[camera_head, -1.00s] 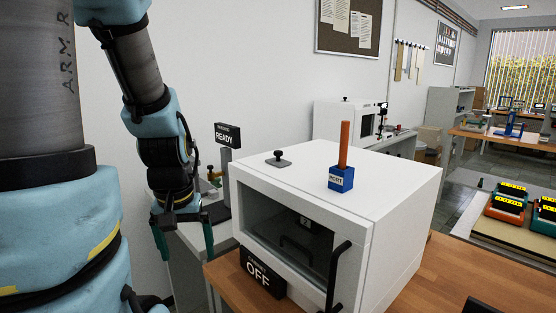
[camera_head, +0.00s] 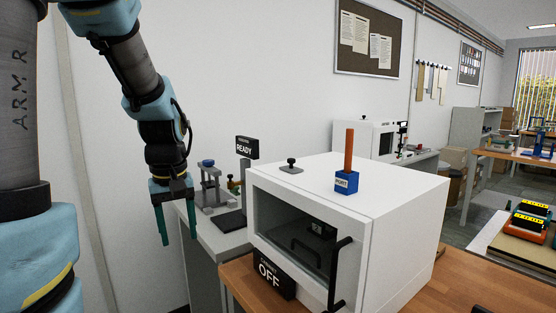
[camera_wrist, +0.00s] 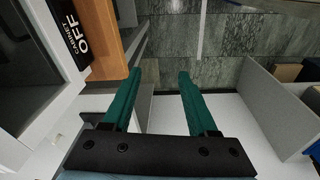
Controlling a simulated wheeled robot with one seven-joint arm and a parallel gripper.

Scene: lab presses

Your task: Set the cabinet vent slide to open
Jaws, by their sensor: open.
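The white cabinet (camera_head: 400,225) stands on a wooden bench in the head view, its dark-windowed front door with a black handle (camera_head: 338,275) shut. On its top is a small black knob on a grey plate (camera_head: 291,167), which looks like the vent slide; its open or closed marking cannot be read. My gripper (camera_head: 178,240) hangs left of the cabinet, pointing down, with green fingers apart and empty. In the wrist view my gripper (camera_wrist: 160,72) is open over floor and bench edges, with part of the cabinet (camera_wrist: 45,130) at the left.
A blue PORT block (camera_head: 346,183) holding an orange rod stands upright on the cabinet top, right of the knob. A black OFF sign (camera_head: 268,278) sits before the cabinet. A READY sign (camera_head: 247,148) and a small press (camera_head: 212,190) stand on the grey bench behind my gripper.

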